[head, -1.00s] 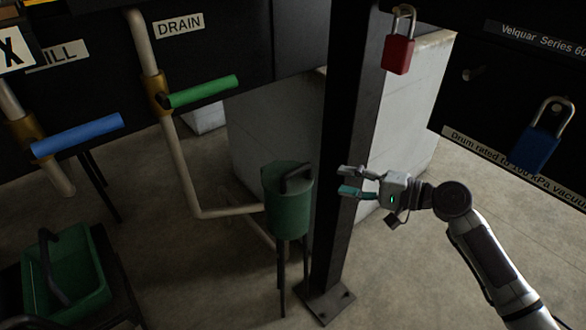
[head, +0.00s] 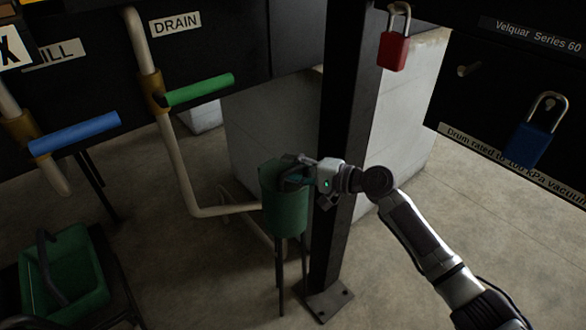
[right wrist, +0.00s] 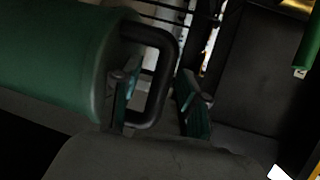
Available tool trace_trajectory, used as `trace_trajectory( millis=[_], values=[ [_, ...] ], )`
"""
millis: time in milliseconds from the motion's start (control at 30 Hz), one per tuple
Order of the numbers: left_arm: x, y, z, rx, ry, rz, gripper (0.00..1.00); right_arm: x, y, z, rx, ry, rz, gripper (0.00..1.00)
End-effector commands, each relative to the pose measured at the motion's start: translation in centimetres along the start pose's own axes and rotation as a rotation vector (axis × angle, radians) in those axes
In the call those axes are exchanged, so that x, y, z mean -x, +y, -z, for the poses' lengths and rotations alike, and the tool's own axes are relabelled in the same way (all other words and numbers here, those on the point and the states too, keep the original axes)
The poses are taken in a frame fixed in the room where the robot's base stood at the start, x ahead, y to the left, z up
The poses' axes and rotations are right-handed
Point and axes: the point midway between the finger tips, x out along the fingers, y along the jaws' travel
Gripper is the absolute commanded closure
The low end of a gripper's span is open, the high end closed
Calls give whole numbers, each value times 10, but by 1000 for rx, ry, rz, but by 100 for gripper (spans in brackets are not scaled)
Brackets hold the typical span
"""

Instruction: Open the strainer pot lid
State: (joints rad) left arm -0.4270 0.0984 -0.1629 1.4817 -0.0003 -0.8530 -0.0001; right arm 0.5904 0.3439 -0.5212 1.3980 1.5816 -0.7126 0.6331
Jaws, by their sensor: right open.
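The strainer pot (head: 285,213) is a dark green bucket-like vessel on thin legs, left of the black post. It also shows at the left of the right wrist view (right wrist: 55,65). The lid's black loop handle (right wrist: 163,40) stands out from the pot top. My right gripper (head: 295,171) is at the top of the pot, at the handle. In the right wrist view its open fingers (right wrist: 160,98) lie on either side of one bar of the handle; contact cannot be told. The lid looks closed, partly hidden by the gripper. My left gripper is not in view.
The black post (head: 340,150) stands close right of the pot. A drain pipe with a green handle (head: 200,90) and a blue handle (head: 75,133) are at the left. A green basket (head: 85,270) sits lower left. Red (head: 393,51) and blue (head: 530,145) padlocks hang at right.

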Motion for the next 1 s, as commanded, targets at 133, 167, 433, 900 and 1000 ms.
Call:
trace_trajectory(
  millis=[133,167,433,900,1000],
  values=[
    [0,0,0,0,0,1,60,0,0,0,0,0,0,57],
    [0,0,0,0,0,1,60,0,0,0,0,0,0,57],
    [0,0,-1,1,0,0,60,0,0,0,0,0,0,100],
    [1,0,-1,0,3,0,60,-1,-1,2,-1,0,-5,100],
    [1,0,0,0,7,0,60,-3,-3,5,-4,0,-13,100]
  ],
)
